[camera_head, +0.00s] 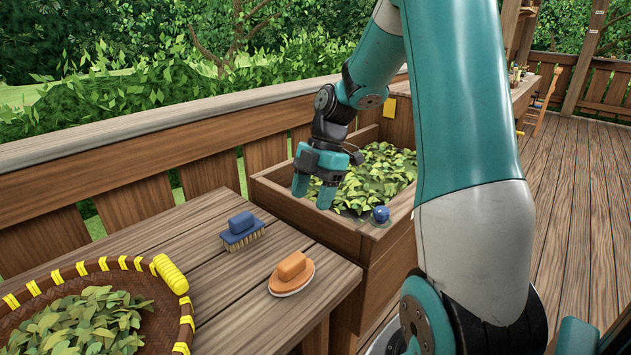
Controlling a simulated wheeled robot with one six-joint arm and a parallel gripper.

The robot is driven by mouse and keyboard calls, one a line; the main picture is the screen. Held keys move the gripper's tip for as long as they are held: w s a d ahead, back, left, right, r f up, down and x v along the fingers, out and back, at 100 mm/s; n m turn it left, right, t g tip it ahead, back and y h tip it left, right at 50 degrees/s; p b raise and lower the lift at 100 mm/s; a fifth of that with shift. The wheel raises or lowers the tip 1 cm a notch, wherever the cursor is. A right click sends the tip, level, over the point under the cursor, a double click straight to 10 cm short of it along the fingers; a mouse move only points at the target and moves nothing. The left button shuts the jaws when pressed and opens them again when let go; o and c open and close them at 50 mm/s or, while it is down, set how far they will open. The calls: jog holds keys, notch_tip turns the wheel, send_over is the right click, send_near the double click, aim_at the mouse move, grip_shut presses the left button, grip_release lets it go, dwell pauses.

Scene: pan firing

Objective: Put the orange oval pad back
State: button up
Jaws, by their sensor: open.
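The orange oval pad (291,277) has a raised block-like grip on top and a pale underside. It lies on the wooden table (205,300) near its right end. My gripper (313,199) points down over the near left part of a wooden box filled with green leaves, up and to the right of the pad. Its two teal fingers are apart, with nothing seen between them. The gripper and the pad are clearly apart.
A blue brush (241,230) stands left of the pad. A woven basket (187,320) of leaves with yellow binding is at lower left. The leaf-filled box (276,197) adjoins the table and has a blue knob (381,214) near its front edge. A wooden railing (100,190) runs behind.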

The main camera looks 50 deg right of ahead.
jog(key=s+a+r+m, duration=0.3)
jog(key=a, duration=0.6)
jog(key=s+a+r+m, duration=0.2)
jog(key=a+r+m, duration=0.1)
jog(key=a, duration=0.6)
jog(key=s+a+r+m, duration=0.1)
jog(key=s+a+m, duration=0.4)
jog(key=s+a, duration=0.5)
jog(key=r+p, duration=0.1)
jog(key=s+d+r+p, duration=0.1)
jog(key=r+p, duration=0.2)
jog(key=p, duration=0.1)
jog(key=shift+s+d+r, duration=0.2)
jog(key=shift+s+r, duration=0.05)
